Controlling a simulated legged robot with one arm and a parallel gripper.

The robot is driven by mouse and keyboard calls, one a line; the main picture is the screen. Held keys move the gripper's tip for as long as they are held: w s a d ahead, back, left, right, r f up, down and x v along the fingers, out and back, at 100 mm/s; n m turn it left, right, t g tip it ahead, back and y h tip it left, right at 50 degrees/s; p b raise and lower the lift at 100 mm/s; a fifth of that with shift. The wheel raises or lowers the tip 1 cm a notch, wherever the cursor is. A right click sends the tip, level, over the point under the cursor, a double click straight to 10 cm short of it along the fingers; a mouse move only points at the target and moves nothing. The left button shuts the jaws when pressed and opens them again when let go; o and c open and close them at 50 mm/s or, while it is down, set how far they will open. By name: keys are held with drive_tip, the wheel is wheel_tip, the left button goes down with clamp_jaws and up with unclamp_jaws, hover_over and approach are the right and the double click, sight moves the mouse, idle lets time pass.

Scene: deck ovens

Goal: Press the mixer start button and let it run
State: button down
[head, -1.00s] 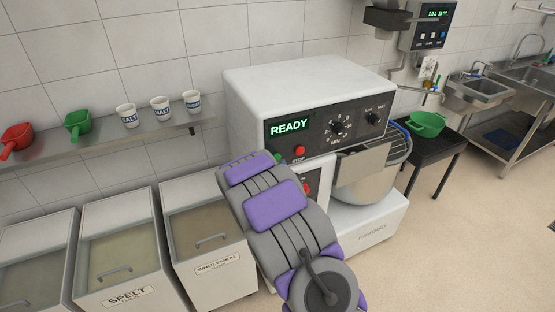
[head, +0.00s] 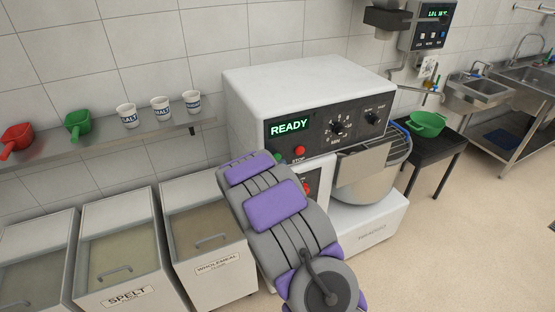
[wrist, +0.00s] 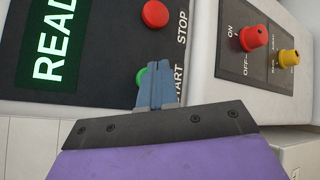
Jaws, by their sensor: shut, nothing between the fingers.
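The white mixer (head: 300,88) stands against the wall, and its display (head: 289,127) reads READY in green. The red STOP button (head: 300,151) sits below the display; it also shows in the wrist view (wrist: 155,14). The green START button (wrist: 141,77) is partly hidden by my gripper (wrist: 160,72) in the wrist view. My gripper is shut and empty, its fingertips at the edge of the START button. I cannot tell whether they touch it. The steel bowl (head: 368,178) sits under the mixer head.
A red knob (wrist: 253,38) and a yellow knob (wrist: 288,58) stick out from the ON/OFF panel near my gripper. Flour bins (head: 118,292) stand left of the mixer. A shelf (head: 110,146) holds cups and scoops. The floor (head: 460,230) on the right is clear.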

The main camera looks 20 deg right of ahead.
drive_tip(key=p, duration=0.2)
drive_tip(key=shift+w+r+p, duration=0.15)
drive_tip(key=shift+w+p, duration=0.15)
drive_tip(key=shift+p, duration=0.05)
drive_tip(key=shift+w+p, duration=0.55)
drive_tip(key=shift+p, duration=0.55)
idle(1.5)
drive_tip(key=shift+s, duration=0.15)
drive_tip(key=shift+s+p, duration=0.4)
drive_tip(key=shift+s, duration=0.35)
drive_tip(key=shift+s+d+p, duration=0.1)
drive_tip(key=shift+s+p, duration=0.2)
drive_tip(key=shift+s, duration=2.2)
